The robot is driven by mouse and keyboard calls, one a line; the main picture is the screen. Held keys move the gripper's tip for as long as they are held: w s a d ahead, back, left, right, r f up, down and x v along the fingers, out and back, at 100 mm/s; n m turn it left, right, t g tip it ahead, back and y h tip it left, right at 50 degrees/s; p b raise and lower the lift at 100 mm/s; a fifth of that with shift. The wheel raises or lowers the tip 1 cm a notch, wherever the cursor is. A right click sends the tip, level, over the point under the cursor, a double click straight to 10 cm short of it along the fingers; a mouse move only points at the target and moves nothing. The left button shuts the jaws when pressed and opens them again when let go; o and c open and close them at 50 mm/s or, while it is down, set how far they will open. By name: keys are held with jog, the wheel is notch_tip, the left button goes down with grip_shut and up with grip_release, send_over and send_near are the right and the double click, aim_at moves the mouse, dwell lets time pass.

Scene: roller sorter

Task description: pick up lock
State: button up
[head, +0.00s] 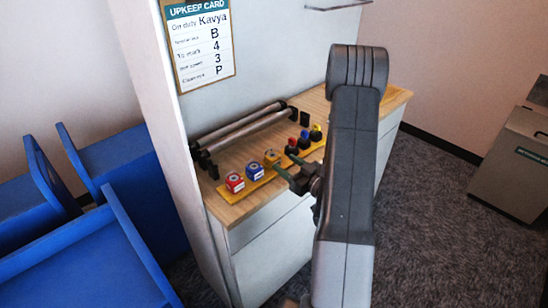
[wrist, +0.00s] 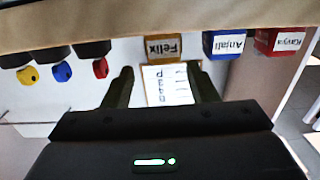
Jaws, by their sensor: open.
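Three small padlock-like blocks stand in a row on a yellow strip on the wooden counter: a red one (head: 235,182), a blue one (head: 254,171) and a yellow one (head: 271,158). In the wrist view, which is upside down, the yellow block (wrist: 161,47) is labelled "Felix", the blue block (wrist: 222,44) "Anjali" and the red block (wrist: 284,41) "Kavya". My gripper (head: 285,173) is open and empty, just in front of the yellow block. In the wrist view its fingers (wrist: 160,68) point at the yellow block, which is apart from them.
Black holders with red, blue and yellow knobs (head: 304,138) stand right of the blocks. Two metal rollers (head: 240,127) lie behind. A posted card (head: 200,45) reads "On duty Kavya". Blue shelving (head: 130,180) is at left, a grey bin (head: 510,160) at right.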

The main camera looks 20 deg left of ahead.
aim_at(278, 159)
jog(key=shift+s+p+x, duration=0.2)
jog(key=shift+p+x, duration=0.3)
jog(key=shift+x, duration=0.7)
jog(key=x, duration=0.1)
jog(key=p+x, duration=0.1)
jog(key=x, duration=0.1)
jog(key=shift+a+r, duration=0.2)
jog(key=shift+a, duration=0.15)
jog(key=shift+w+a+f+p, duration=0.1)
jog(key=shift+w+a+p, duration=0.1)
jog(key=shift+a+p, duration=0.1)
jog(key=c, duration=0.8)
